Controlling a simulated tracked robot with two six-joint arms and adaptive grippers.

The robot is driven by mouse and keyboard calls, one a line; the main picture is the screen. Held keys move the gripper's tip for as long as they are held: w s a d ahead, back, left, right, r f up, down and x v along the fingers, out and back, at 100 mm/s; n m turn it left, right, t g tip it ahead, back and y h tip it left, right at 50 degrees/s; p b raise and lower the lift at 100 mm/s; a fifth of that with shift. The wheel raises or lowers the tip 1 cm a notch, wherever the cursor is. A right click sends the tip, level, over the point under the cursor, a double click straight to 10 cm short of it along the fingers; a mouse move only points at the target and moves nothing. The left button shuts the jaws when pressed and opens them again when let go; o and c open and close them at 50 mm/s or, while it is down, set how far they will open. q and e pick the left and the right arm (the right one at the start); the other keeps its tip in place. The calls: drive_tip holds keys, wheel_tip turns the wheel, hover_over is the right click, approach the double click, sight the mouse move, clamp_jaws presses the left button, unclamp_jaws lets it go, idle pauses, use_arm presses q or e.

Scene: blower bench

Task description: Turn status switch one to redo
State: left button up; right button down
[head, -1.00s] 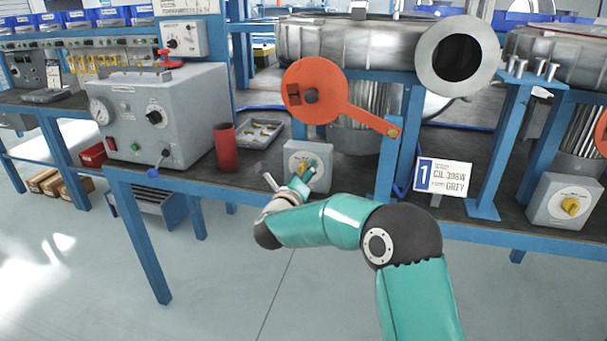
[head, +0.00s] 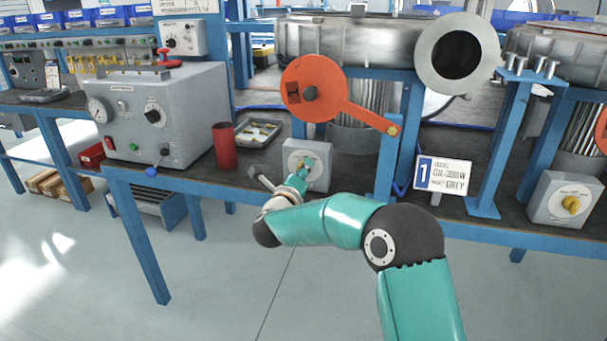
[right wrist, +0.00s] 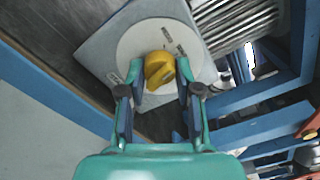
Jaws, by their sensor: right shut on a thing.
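Status switch one is a grey box (head: 318,176) with a white round dial and a yellow knob, on the bench edge beside the sign marked 1 (head: 441,175). In the right wrist view the yellow knob (right wrist: 159,69) sits at the centre of the white dial (right wrist: 130,50). My right gripper (head: 302,172) is at the front of the box; it also shows in the right wrist view (right wrist: 160,84), with its fingertips on either side of the knob, shut on it. The dial's labels are too small to read. My left gripper is not in view.
A red-orange disc with an arm (head: 312,92) hangs above the box. A red cup (head: 225,147) and a tray (head: 258,132) stand to its left. A blue post (head: 389,140) stands to its right. Another switch box (head: 548,212) is at the far right.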

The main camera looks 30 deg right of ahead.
drive_tip(key=shift+a+f+n+p, duration=0.1)
drive_tip(key=shift+f+n+p, duration=0.05)
drive_tip(key=shift+n, duration=1.35)
drive_tip(key=shift+a+f+n+p, duration=0.1)
drive_tip(key=shift+n+p, duration=0.05)
drive_tip(key=shift+n, duration=1.35)
drive_tip(key=c, duration=0.9)
unclamp_jaws()
drive_tip(key=shift+o, duration=0.6)
drive_tip(key=shift+d+r, duration=0.1)
drive_tip(key=shift+r, duration=0.05)
drive_tip(key=v, duration=1.2)
